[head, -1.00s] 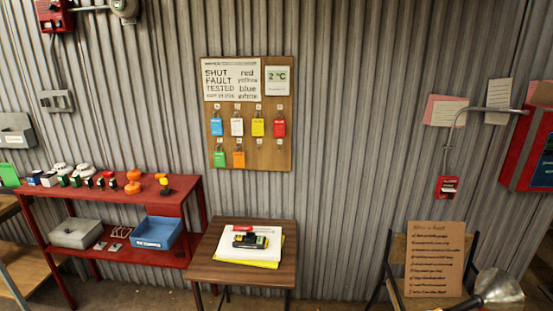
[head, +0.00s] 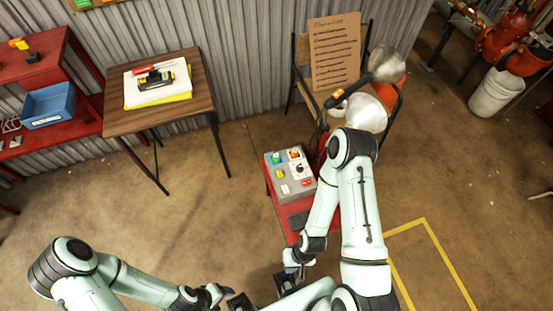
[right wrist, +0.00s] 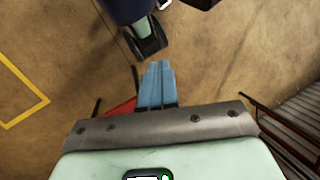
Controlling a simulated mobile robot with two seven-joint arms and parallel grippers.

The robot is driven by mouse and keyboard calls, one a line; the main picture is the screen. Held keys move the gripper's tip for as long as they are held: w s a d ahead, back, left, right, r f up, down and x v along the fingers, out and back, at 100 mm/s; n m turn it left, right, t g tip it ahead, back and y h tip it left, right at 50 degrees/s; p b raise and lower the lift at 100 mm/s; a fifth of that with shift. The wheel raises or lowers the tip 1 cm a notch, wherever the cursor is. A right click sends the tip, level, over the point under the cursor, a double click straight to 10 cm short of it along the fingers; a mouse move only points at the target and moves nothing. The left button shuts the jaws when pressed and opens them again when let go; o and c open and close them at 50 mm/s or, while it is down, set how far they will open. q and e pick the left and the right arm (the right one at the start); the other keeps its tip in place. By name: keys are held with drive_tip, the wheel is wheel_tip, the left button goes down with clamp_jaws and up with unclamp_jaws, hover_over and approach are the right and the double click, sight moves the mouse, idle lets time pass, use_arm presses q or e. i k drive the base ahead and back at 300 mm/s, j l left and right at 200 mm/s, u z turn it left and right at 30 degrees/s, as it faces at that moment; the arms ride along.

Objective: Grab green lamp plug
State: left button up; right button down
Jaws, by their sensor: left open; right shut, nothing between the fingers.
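A grey control box (head: 291,175) sits on a red stand in the head view. A small green piece (head: 277,159) is at its upper left corner; I cannot tell for sure that it is the lamp plug. My left gripper (head: 226,293) is open and empty at the bottom of the head view, apart from the box. My right gripper (head: 288,281) is below the red stand in the head view, partly hidden by my arm. Its blue fingers (right wrist: 157,84) are shut with nothing between them in the right wrist view.
The red stand (head: 297,217) lies close to my right forearm. Two metal lamp shades (head: 366,112) and a chair with a cardboard sign (head: 335,50) are behind the box. A wooden table (head: 197,85) stands at the left. The floor between is clear.

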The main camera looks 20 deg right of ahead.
sight(275, 157)
drive_tip(key=j+z, duration=0.1)
drive_tip(key=j, duration=0.15)
drive_tip(key=i+j+z, duration=0.4)
drive_tip(key=i, duration=0.15)
drive_tip(key=i+j+z, duration=0.35)
drive_tip(key=i+z, duration=0.1)
drive_tip(key=i, duration=0.15)
